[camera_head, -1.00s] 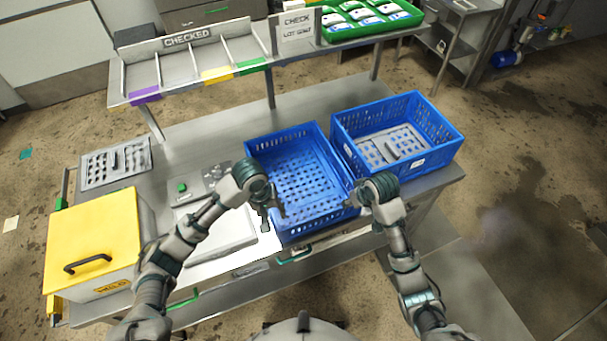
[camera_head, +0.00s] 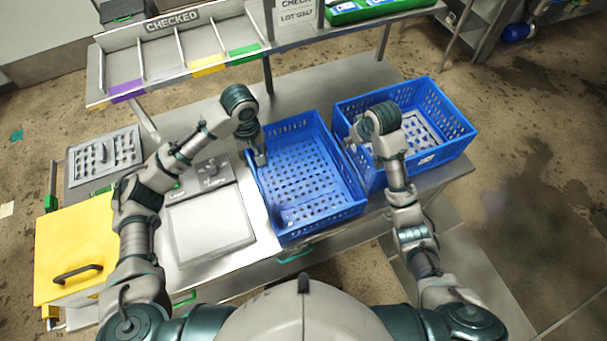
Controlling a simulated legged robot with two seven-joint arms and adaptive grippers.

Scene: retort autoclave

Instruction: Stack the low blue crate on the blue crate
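The low blue crate (camera_head: 300,182) sits empty on the steel table in the middle, its perforated floor showing. The blue crate (camera_head: 447,148) stands close to its right, taller-walled, with a grey perforated plate (camera_head: 418,133) inside. My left gripper (camera_head: 261,158) points down at the low crate's left wall, near its far left corner; I cannot tell whether its fingers close on the rim. My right gripper (camera_head: 352,142) is at the low crate's right side, beside the gap between the crates; its fingers are small and partly hidden by my wrist.
A flat-topped scale (camera_head: 208,222) lies left of the low crate. A yellow-lidded box (camera_head: 75,245) and a grey perforated plate (camera_head: 104,157) are farther left. A raised shelf marked CHECKED (camera_head: 172,62) runs along the back, with a green tray (camera_head: 372,10) on it.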

